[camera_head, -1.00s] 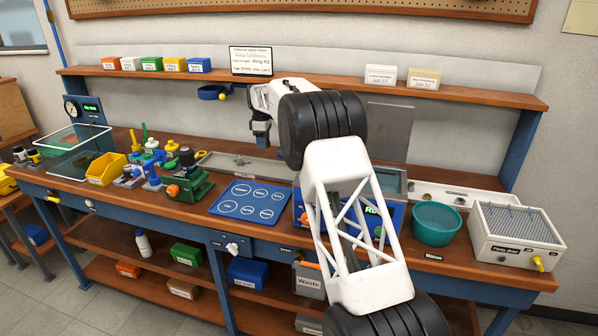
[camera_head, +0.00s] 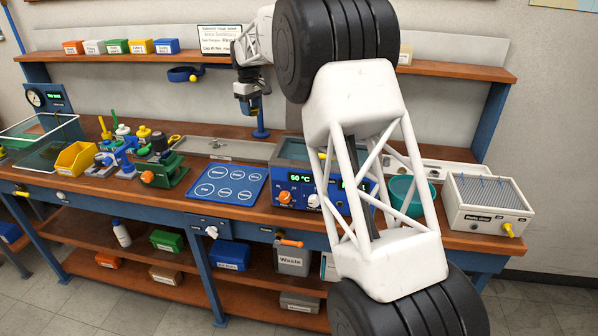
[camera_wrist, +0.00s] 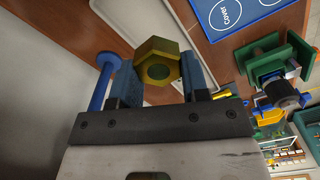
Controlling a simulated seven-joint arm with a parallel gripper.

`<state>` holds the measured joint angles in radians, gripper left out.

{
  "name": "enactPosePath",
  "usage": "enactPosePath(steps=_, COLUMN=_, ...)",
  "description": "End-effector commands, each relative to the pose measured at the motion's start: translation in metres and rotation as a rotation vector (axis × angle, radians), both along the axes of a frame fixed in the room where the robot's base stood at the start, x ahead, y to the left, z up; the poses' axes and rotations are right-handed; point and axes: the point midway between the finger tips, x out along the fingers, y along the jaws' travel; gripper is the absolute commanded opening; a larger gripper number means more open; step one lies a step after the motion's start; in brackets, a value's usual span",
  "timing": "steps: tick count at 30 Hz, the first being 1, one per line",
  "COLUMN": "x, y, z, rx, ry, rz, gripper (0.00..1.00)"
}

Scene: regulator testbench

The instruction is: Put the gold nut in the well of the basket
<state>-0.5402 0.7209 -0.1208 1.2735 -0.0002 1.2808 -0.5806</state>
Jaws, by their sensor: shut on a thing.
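The gold nut (camera_wrist: 151,50), a hexagon with a central hole, is between the two blue fingers of my gripper (camera_wrist: 157,72) in the wrist view. My gripper is shut on it. In the head view my gripper (camera_head: 252,106) hangs above the back of the bench, and the nut is too small to make out there. An open container with a pale rim and dark see-through walls (camera_head: 60,157) stands at the left end of the bench. I cannot tell whether it is the basket, and no well can be made out.
A blue post (camera_head: 261,121) stands close to my gripper; it also shows in the wrist view (camera_wrist: 101,85). A blue bath (camera_head: 290,193) with a lit display, a blue marked mat (camera_head: 229,184), a yellow bin (camera_head: 75,158) and a teal bowl (camera_head: 401,192) stand on the bench.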

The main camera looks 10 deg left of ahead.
Motion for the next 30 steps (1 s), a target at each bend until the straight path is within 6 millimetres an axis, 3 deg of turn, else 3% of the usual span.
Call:
enactPosePath(steps=16, x=-0.06, y=-0.064, z=0.044, rx=-0.008, ry=0.003, rz=-0.395, gripper=0.17)
enactPosePath(steps=25, x=-0.089, y=-0.106, z=0.043, rx=-0.011, ry=0.0, rz=-0.632, gripper=0.17)
enactPosePath(steps=30, x=-0.106, y=-0.137, z=0.028, rx=-0.011, ry=-0.002, rz=-0.797, gripper=0.17)
